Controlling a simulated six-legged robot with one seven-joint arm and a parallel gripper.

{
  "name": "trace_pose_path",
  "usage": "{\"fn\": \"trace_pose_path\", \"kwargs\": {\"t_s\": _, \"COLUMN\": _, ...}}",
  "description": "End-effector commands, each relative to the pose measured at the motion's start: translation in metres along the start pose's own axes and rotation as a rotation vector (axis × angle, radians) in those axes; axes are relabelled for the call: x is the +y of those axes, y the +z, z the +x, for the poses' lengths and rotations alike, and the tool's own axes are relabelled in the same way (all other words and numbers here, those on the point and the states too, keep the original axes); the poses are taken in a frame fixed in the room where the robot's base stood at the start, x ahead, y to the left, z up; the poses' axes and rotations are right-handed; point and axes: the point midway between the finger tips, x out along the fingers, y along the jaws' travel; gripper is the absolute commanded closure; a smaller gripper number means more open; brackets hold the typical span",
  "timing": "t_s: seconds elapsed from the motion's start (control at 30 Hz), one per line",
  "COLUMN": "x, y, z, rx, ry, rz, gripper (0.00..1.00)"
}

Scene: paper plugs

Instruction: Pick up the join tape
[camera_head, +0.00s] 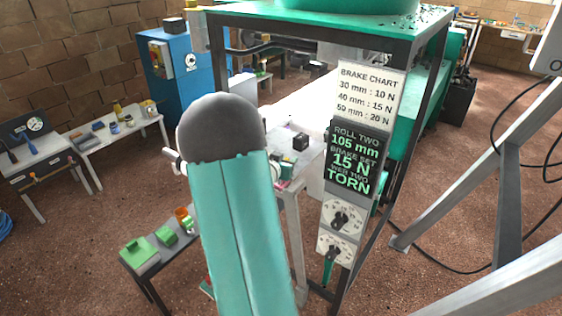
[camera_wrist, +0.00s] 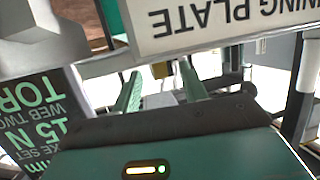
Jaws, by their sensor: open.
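I cannot make out the join tape for certain in either view. In the camera_wrist view my gripper (camera_wrist: 160,80) shows as two green fingers, spread apart, with no object visibly held between them. Pale, blurred surfaces lie beyond the fingers. In the camera_head view my own teal arm covers the middle of the picture and hides my gripper and part of the bench behind it. A small dark block (camera_head: 300,142) sits on the pale bench top (camera_head: 287,133) just right of my arm.
A brake chart sign (camera_head: 369,95) and a dark status display (camera_head: 354,160) reading "TORN" hang on the machine frame (camera_head: 405,110). A plate lettered "NING PLATE" (camera_wrist: 215,20) is close to my wrist. A low bench (camera_head: 150,262) holds green blocks. Open floor lies at left.

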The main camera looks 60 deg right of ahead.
Motion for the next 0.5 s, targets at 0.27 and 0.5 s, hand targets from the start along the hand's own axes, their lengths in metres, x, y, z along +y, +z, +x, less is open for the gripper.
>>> {"fn": "trace_pose_path", "kwargs": {"t_s": 0.27, "x": -0.0005, "y": 0.0001, "z": 0.0059, "rx": 0.000, "ry": -0.001, "rz": -0.001, "gripper": 0.57}}
{"fn": "trace_pose_path", "kwargs": {"t_s": 0.5, "x": -0.0006, "y": 0.0001, "z": 0.0056, "rx": 0.000, "ry": -0.001, "rz": -0.001, "gripper": 1.00}}
